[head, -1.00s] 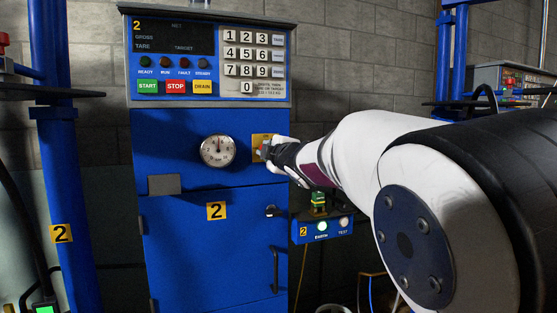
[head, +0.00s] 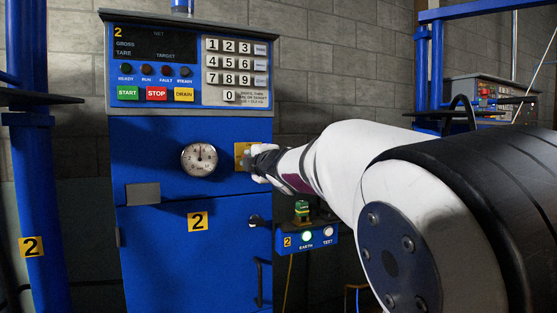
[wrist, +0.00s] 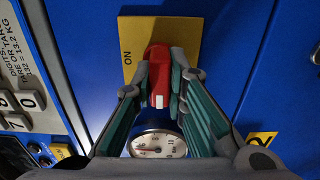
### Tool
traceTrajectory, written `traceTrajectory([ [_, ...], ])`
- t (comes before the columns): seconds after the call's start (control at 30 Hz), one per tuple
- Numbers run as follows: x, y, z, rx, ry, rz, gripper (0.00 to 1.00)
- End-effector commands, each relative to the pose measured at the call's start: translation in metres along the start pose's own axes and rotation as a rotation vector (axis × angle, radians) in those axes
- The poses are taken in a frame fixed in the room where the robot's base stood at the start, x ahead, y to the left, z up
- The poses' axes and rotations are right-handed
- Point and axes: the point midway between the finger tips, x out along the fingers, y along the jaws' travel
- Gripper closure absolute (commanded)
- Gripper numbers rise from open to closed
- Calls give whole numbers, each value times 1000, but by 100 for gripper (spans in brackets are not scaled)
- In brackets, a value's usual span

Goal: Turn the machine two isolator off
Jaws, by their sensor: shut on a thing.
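The machine two isolator is a red handle (wrist: 159,66) with a white mark at its gauge-side end. It sits on a yellow plate (wrist: 191,36) marked ON, which also shows in the head view (head: 240,150) on the blue cabinet front, right of the dial gauge. My gripper (wrist: 160,76) is shut on the handle, one finger on each side. In the head view my gripper (head: 257,160) is at the plate and hides the handle. The handle's long side runs toward the gauge in the wrist view.
The round dial gauge (head: 199,160) is close to my gripper. The panel of keys and buttons (head: 190,95) is above. A small box with EARTH and TEST lamps (head: 308,238) stands below my arm; its EARTH lamp glows green. A blue post (head: 40,180) stands at left.

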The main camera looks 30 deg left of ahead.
Motion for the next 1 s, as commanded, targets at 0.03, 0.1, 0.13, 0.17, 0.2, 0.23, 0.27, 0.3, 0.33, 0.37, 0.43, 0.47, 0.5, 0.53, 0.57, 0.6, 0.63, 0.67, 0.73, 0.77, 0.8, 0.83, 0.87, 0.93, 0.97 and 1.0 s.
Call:
traceTrajectory([
  [0.03,0,-1,-1,-2,2,-1,83],
  [0.1,0,-1,-1,-2,2,-1,67],
  [0.13,0,-1,-1,-2,2,-1,67],
  [0.17,0,-1,-1,-1,2,-1,67],
  [0.2,0,-1,-1,-1,2,-1,67],
  [0.23,0,-1,-1,-1,1,-1,67],
  [0.27,0,-1,-1,-1,1,-1,67],
  [0.3,0,0,-1,-1,1,0,67],
  [0.33,0,0,0,-1,1,0,67],
  [0.37,0,0,0,-1,1,0,67],
  [0.43,-1,0,0,0,1,0,67],
  [0.47,-2,0,0,0,1,0,67],
  [0.5,-4,0,-1,-1,1,0,67],
  [0.53,-6,1,-1,-1,1,1,67],
  [0.57,-8,1,-1,-1,2,0,67],
  [0.6,-12,0,-2,0,3,-1,67],
  [0.63,-16,0,-2,0,3,-1,67],
  [0.67,-20,1,-2,0,2,0,67],
  [0.73,-29,1,-1,2,2,1,67],
  [0.77,-34,1,-2,1,2,0,67],
  [0.8,-40,0,-2,1,2,-1,67],
  [0.83,-44,1,-1,1,2,0,67],
  [0.87,-48,0,-1,1,2,0,67],
  [0.93,-57,0,-1,1,2,0,67],
  [0.97,-60,0,-1,2,2,-1,67],
  [1.0,-64,0,-1,0,2,0,67],
])
